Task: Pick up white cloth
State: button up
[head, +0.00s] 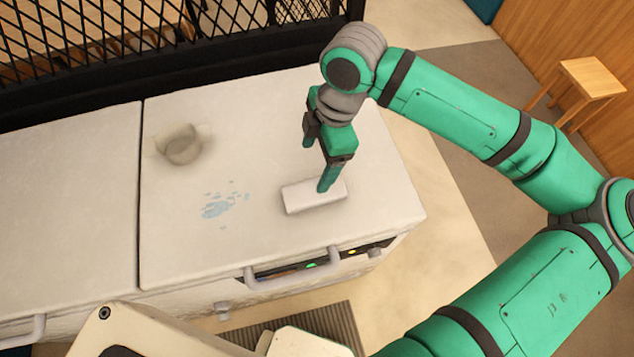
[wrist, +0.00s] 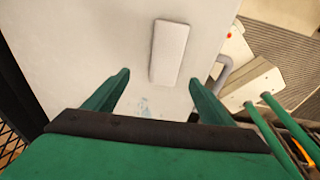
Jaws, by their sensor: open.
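The white cloth (head: 309,198) looks like a flat, folded rectangular block lying on the white counter top (head: 370,205), near its right front. In the wrist view the cloth (wrist: 169,52) lies ahead of the fingertips, roughly between their lines. My gripper (head: 317,166) is above the counter by the cloth, and one finger overlaps the cloth's right part in the head view. In the wrist view my gripper (wrist: 160,80) has its two fingers spread wide with nothing between them. Whether a fingertip touches the cloth I cannot tell.
A white bowl or cup (head: 182,146) sits at the counter's back left. A bluish patch of bits (head: 219,207) lies left of the cloth. A black mesh fence (head: 120,50) runs behind the counter. A handle (head: 293,270) juts from the front. A wooden stool (head: 592,76) stands far right.

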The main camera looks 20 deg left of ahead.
jog(key=d, duration=0.1)
send_over(314, 189)
jog(key=d, duration=0.1)
jog(key=shift+h, duration=0.3)
jog(key=f, duration=0.5)
jog(key=shift+w+d+f, duration=0.15)
jog(key=shift+w+f, duration=0.05)
jog(key=shift+w, duration=0.2)
jog(key=shift+s+a+f, duration=0.1)
jog(key=shift+a+f, duration=0.05)
jog(key=shift+f, duration=0.75)
jog(key=shift+s+a+f, duration=0.15)
jog(key=shift+a+f, duration=0.05)
jog(key=shift+f, duration=0.65)
jog(key=shift+s+a+f, duration=0.1)
jog(key=shift+a+f, duration=0.05)
jog(key=shift+f, duration=0.75)
jog(key=c, duration=1.2)
